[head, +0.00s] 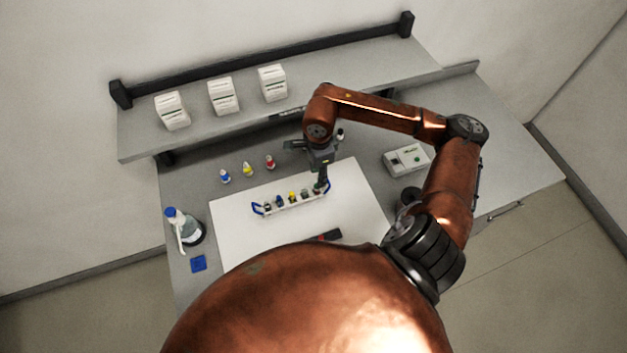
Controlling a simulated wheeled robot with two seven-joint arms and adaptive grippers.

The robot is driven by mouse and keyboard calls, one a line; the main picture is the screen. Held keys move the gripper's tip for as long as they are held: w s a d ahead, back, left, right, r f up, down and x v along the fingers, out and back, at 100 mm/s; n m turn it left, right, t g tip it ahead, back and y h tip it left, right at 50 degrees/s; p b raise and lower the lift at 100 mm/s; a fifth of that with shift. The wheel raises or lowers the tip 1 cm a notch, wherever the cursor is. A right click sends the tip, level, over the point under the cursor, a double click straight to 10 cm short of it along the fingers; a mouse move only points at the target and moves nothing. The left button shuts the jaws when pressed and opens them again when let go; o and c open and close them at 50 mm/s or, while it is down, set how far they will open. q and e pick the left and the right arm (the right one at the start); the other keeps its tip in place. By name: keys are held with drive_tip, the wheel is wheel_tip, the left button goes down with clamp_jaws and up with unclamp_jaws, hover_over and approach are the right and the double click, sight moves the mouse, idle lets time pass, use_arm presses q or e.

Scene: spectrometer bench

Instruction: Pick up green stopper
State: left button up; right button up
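A small rack (287,207) with blue end handles stands on the white mat and holds several small stoppered items in a row. A blue one and a yellow one (292,197) show in it. A dark greenish top (317,188), which looks like the green stopper, is at the rack's right end, partly hidden by my gripper. My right gripper (323,181) points down right at this end of the rack. Its fingers are too small and dark to tell whether they are open or shut, or touching the stopper. My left gripper is not in view.
Bottles with blue (225,177), yellow (248,170) and red (270,162) tops stand behind the white mat (240,240). A wash bottle (183,228) is at left, a white device (407,160) at right. White boxes (223,97) stand on the raised shelf. The mat's front left is clear.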

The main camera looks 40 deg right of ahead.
sight(316, 185)
drive_tip(key=shift+s+f, duration=0.15)
drive_tip(key=shift+f, duration=0.25)
drive_tip(key=f+p, duration=0.1)
drive_tip(key=f, duration=0.1)
drive_tip(key=w+f, duration=0.1)
drive_tip(key=f, duration=0.1)
drive_tip(key=shift+a+f+p, duration=0.1)
drive_tip(key=shift+f+p, duration=0.25)
drive_tip(key=shift+s+f, duration=0.25)
drive_tip(key=shift+w, duration=0.1)
drive_tip(key=shift+w+f, duration=0.1)
drive_tip(key=shift+c, duration=0.3)
drive_tip(key=shift+c, duration=0.9)
drive_tip(key=c, duration=0.5)
drive_tip(key=shift+c, duration=0.2)
